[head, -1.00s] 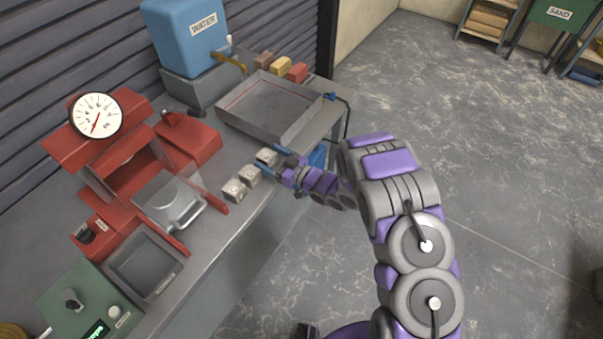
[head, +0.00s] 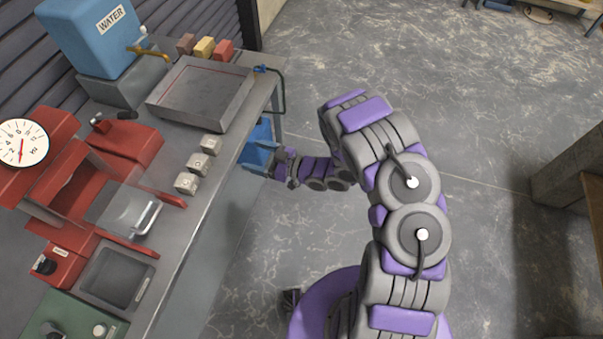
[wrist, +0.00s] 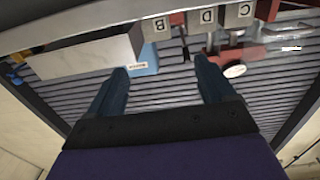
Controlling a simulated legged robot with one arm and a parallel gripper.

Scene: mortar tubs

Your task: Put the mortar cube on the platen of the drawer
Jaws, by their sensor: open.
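Three grey mortar cubes stand in a row on the bench: a far one (head: 211,144), a middle one (head: 198,162) and a near one (head: 187,183). In the wrist view, from left to right, they read B (wrist: 158,26), D (wrist: 206,18) and C (wrist: 238,13). The drawer's metal platen (head: 125,210) lies at the front of the red press (head: 75,185), left of the cubes, with nothing seen on it. My gripper (head: 255,157) is open and empty, right of the cubes and past the bench edge. Its spread fingers also show in the wrist view (wrist: 160,68).
A grey metal tray (head: 238,104) lies behind the cubes, with a blue water tank (head: 92,38) and small coloured blocks (head: 204,47) beyond. A shallow dark pan (head: 118,278) sits in front of the press. The floor right of the bench is open.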

